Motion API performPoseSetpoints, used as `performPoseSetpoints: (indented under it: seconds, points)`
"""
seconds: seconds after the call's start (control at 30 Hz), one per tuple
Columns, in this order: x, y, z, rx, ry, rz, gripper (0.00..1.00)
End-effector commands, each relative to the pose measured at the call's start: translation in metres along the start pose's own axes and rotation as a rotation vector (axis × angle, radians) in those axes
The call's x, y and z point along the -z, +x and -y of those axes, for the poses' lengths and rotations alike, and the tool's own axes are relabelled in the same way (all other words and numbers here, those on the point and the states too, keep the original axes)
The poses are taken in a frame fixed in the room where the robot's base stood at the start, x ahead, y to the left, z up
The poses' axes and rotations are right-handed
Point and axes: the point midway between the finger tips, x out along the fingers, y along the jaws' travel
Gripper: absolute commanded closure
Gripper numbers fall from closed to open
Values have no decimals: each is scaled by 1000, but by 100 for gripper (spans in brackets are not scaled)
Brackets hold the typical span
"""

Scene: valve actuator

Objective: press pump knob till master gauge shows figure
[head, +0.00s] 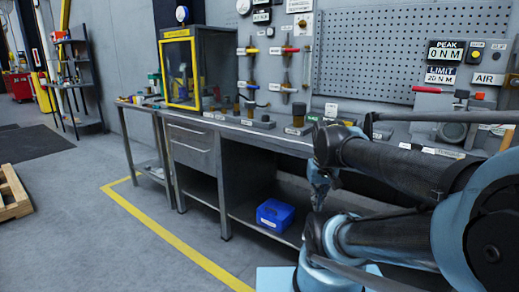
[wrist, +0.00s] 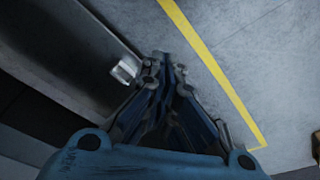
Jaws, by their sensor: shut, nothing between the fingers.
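My gripper (wrist: 162,62) shows in the wrist view with its fingers together and nothing between them, pointing down toward the floor beside the bench. In the head view my arm's links cover the right side, and the fingers are hard to make out there. A round blue-rimmed gauge (head: 182,14) stands on top of the yellow-framed cabinet at the back left; its reading is too small to tell. Another round dial (head: 243,6) is on the wall at the top edge. I cannot tell which is the master gauge, and I cannot pick out the pump knob.
The grey workbench (head: 196,146) runs along the pegboard wall (head: 385,50), with the yellow-framed cabinet (head: 179,73) at its left end. A blue bin (head: 275,215) sits on its lower shelf. A PEAK display (head: 445,52) reads 0 NM.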

Motion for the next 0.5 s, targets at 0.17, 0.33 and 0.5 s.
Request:
performPoseSetpoints:
  seconds: [0.17,0.33,0.5]
  points:
    - [-24,26,-2,0,-9,-12,100]
    - [-28,31,-2,0,-11,-15,100]
    - [-28,30,-2,0,-11,-15,100]
